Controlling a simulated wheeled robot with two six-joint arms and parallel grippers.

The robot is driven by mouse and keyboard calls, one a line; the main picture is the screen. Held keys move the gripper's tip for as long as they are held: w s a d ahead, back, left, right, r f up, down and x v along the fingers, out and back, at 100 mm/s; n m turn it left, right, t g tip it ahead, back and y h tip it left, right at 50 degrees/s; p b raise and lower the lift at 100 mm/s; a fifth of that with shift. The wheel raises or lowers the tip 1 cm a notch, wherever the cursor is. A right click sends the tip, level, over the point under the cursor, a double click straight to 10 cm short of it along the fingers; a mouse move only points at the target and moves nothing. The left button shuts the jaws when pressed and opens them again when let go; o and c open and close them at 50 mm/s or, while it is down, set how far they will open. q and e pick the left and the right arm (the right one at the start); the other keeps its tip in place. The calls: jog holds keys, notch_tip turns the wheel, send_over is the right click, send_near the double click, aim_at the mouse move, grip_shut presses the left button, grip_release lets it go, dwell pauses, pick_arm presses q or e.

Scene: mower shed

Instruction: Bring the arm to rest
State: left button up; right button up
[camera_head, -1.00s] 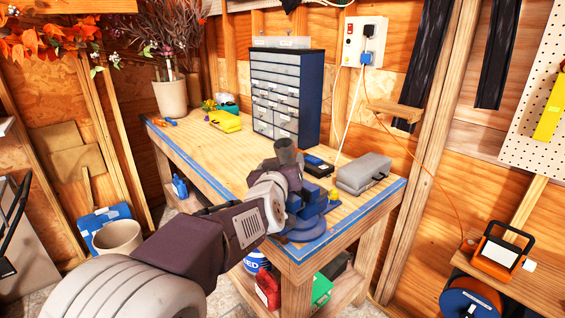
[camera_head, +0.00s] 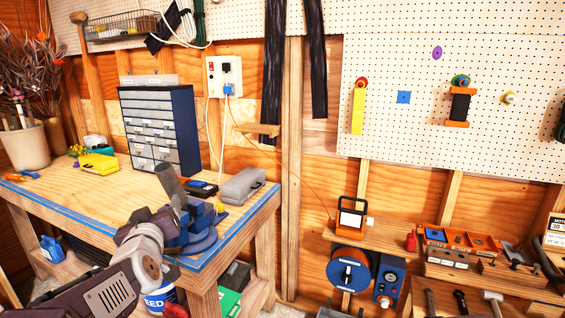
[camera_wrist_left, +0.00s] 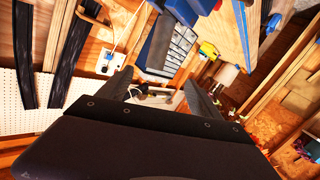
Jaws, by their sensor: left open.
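My left arm comes in from the lower left of the head view. My left gripper (camera_head: 170,184) points up at the front of the workbench (camera_head: 112,190), overlapping the blue vise (camera_head: 202,226) in the picture; I cannot tell how far apart they are. In the left wrist view the two dark fingers (camera_wrist_left: 158,92) stand wide apart with nothing held between them. My right gripper is in neither view.
The bench bears a drawer cabinet (camera_head: 160,130), a grey case (camera_head: 243,186) and a yellow tool (camera_head: 98,163).

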pick_arm(q)
jog(key=s+d+f+m+g+h, duration=0.1)
jog(key=d+f+m+g+h, duration=0.15)
jog(key=f, duration=0.35)
jog(key=s+d+f+m+g+h+p, duration=0.1)
jog(key=s+d+f, duration=0.1)
jog(key=d+f, duration=0.3)
jog(key=s+d+f+m+g+h, duration=0.1)
jog(key=d+f+g, duration=0.15)
jog(key=f, duration=0.55)
jog(key=s+d+f+m+g, duration=0.1)
jog(key=s+f+g, duration=0.3)
jog(key=s, duration=0.5)
jog(key=s+d+f+m+g, duration=0.1)
jog(key=s+f+g, duration=0.3)
jog(key=s+f, duration=0.4)
jog(key=shift+s+f+g+h, duration=0.3)
jog(key=shift+s+g+h, duration=0.15)
jog(key=shift+s, duration=0.35)
jog(key=shift+a, duration=0.1)
